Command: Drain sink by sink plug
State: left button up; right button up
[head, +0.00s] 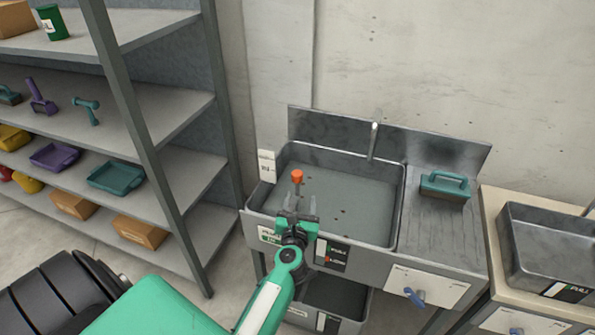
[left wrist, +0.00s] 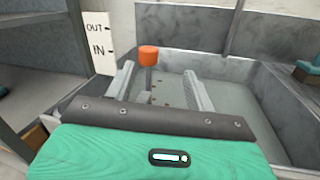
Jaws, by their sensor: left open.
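The sink (head: 350,205) is a grey metal basin holding greyish water with small dark specks. The sink plug (head: 297,177) has an orange knob on a thin grey stem and stands upright at the basin's left side. In the left wrist view the orange knob (left wrist: 149,56) appears beyond and between my fingers. My left gripper (head: 297,207) is open and empty, over the sink's front left edge, with its fingertips just short of the plug in the picture. It also shows in the left wrist view (left wrist: 160,85). The stem's lower end is hard to see. My right gripper is not in view.
A white card (left wrist: 99,42) marked OUT and IN stands by the sink's left edge. A tap (head: 374,140) rises at the back. A teal-handled brush (head: 445,186) lies on the right drainboard. A shelf (head: 180,130) stands left; another basin (head: 548,245) is right.

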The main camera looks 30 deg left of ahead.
aim_at(297, 171)
pick_arm(q)
jog(key=w+a+n, duration=0.1)
jog(key=w+a, duration=0.2)
jog(key=w, duration=0.1)
jog(key=w+a+g, duration=0.1)
jog(key=w+a, duration=0.1)
jog(key=w, duration=0.2)
jog(key=w+a+f+n+y+p, duration=0.1)
jog(key=w+a, duration=0.2)
jog(key=w, duration=0.1)
jog(key=shift+a+n, duration=0.3)
jog(key=shift+s, duration=0.1)
